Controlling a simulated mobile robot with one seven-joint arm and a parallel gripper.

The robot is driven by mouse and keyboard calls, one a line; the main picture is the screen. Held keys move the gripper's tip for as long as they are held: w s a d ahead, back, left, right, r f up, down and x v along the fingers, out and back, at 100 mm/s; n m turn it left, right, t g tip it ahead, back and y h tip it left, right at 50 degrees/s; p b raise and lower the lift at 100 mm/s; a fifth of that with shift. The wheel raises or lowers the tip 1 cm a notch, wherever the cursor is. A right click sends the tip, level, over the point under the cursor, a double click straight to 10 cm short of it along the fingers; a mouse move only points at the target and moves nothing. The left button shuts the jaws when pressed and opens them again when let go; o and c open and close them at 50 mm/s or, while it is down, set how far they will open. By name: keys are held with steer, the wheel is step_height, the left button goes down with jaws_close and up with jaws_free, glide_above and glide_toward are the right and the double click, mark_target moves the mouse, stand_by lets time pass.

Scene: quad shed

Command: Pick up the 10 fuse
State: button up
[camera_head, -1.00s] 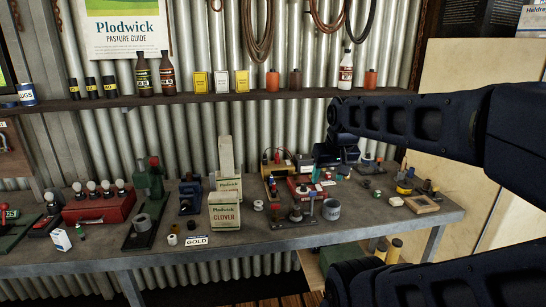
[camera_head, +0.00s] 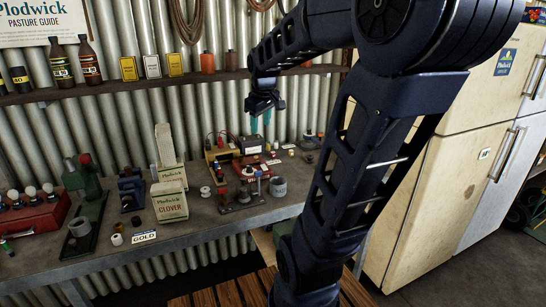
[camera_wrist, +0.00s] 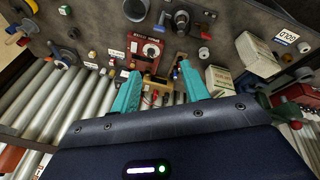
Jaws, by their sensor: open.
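I cannot pick out the 10 fuse for certain. Several small pieces lie beside the red meter box (camera_head: 254,171), and their markings are too small to read. In the wrist view the red meter box (camera_wrist: 147,48) is ahead of the fingers, with a small white label (camera_wrist: 117,53) and small pieces to its left. My gripper (camera_head: 261,122) is open and empty, above the back of the bench in front of the corrugated wall. Its two teal fingers (camera_wrist: 160,88) are spread apart in the wrist view, with nothing between them. My arm hides the bench's right end in the head view.
Clover box (camera_head: 170,202), GOLD label (camera_head: 144,237) and grey ring (camera_head: 278,187) stand on the bench (camera_head: 215,220). A shelf (camera_head: 190,80) with bottles and tins runs along the wall near my arm. A cream fridge (camera_head: 440,180) stands right.

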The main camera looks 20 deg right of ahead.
steer(key=w+d+f+n, duration=0.1)
steer(key=w+d+n, duration=0.3)
steer(key=w, duration=0.9)
steer(key=n+g, duration=0.4)
steer(key=n, duration=0.6)
glide_above(273, 155)
steer(key=w, duration=0.1)
step_height(273, 155, down, 21)
steer(key=shift+y, duration=0.3)
steer(key=f, duration=0.5)
steer(key=shift+a+f, duration=0.25)
steer(key=shift+f, duration=0.1)
steer(key=shift+w+d+f, duration=0.1)
steer(key=shift+d+f, duration=0.05)
steer(key=shift+f, duration=0.75)
steer(key=shift+s+d+f, duration=0.1)
steer(key=shift+d+f, duration=0.1)
steer(key=shift+f, duration=0.7)
steer(key=shift+w+d+f, duration=0.1)
steer(key=shift+d+f, duration=0.05)
steer(key=shift+f, duration=0.75)
jaws_close()
steer(key=shift+r, duration=0.15)
